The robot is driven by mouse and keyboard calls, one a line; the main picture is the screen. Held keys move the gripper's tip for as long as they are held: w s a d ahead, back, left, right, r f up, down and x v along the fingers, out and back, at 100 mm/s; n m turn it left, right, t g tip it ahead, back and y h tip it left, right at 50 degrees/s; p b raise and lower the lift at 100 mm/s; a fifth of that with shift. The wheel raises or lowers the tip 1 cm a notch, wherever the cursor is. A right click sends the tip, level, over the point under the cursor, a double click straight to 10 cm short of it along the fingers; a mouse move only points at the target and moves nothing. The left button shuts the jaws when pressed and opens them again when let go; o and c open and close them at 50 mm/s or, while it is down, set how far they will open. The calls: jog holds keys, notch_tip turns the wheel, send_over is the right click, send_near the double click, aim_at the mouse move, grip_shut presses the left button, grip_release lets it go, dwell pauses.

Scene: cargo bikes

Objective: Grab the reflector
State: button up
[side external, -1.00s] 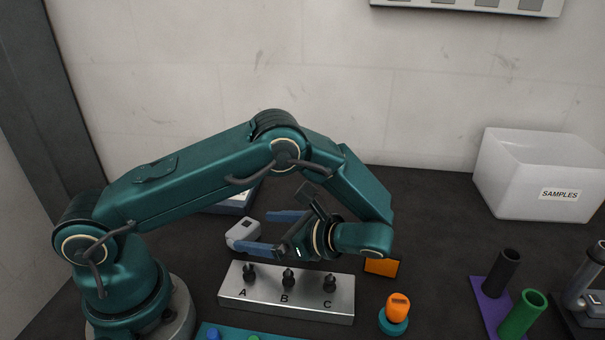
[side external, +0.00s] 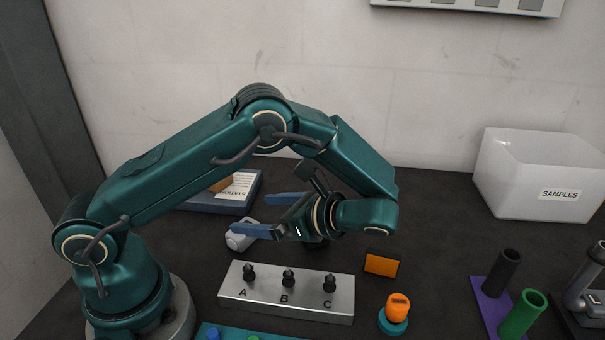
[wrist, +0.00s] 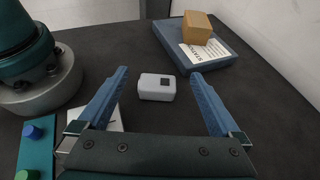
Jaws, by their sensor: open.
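An orange block with a dark edge (side external: 381,263), which looks like the reflector, lies on the dark table right of the metal block, below my wrist in the side view. I do not see it in the wrist view. My gripper (side external: 250,213) is open and empty, its blue fingers pointing left above the table. In the side view that white box (side external: 238,241) is partly hidden by the near finger.
A metal block marked A, B, C (side external: 285,305) holds dark pegs in front. An orange-topped button (side external: 396,311) stands right of it. A blue tray (wrist: 222,62) carries a tan block (wrist: 197,27) and a label. A white SAMPLES bin (side external: 530,180) stands at the far right.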

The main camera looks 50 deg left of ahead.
notch_tip(320, 180, up, 3)
jog(key=m+t+h, duration=0.8)
jog(key=m+t, duration=0.9)
jog(key=m, duration=0.1)
send_over(383, 255)
jog(key=s+d, duration=0.2)
jog(key=s, duration=0.2)
jog(key=f, duration=0.4)
jog(key=shift+w+a+f, duration=0.1)
jog(key=shift+a, duration=0.1)
jog(key=shift+f, duration=0.55)
jog(key=shift+x, duration=2.6)
jog(key=c, duration=1.2)
